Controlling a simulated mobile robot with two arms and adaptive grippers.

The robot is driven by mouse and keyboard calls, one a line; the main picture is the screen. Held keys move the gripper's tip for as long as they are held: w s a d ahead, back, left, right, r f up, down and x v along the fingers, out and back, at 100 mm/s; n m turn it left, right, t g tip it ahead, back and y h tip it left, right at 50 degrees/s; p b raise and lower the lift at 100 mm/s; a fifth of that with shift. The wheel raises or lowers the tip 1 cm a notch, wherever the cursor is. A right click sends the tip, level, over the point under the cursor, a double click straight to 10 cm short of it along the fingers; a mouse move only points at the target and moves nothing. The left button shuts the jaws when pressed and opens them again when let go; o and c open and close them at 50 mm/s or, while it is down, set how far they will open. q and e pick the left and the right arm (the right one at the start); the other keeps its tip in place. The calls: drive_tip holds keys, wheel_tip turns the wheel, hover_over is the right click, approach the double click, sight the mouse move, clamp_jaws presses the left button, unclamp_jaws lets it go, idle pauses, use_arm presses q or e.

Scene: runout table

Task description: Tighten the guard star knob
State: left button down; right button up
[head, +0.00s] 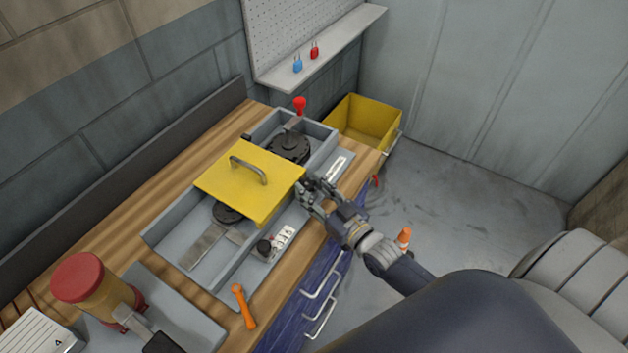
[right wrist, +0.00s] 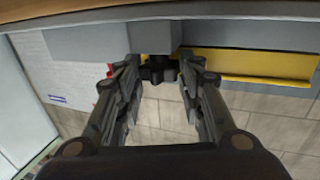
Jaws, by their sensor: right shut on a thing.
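The star knob (right wrist: 158,70) is a dark lobed knob at the top middle of the right wrist view, between the fingertips of my right gripper (right wrist: 157,82). The gripper is shut on it. In the head view my right gripper (head: 312,190) is at the right front corner of the yellow guard (head: 238,188), where the fingers hide most of the knob. The guard has a grey handle and lies over part of the grey machine housing (head: 160,236). My left gripper is not in view.
A black round part with a red-knobbed lever (head: 299,104) stands behind. A yellow bin (head: 366,122) stands beyond the bench.

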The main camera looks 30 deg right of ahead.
drive_tip(key=shift+a+r+m+h+p, duration=0.15)
drive_tip(key=shift+m+h+p, duration=0.6)
drive_tip(key=shift+h, duration=0.45)
drive_tip(key=o, duration=1)
drive_tip(key=shift+o, duration=0.3)
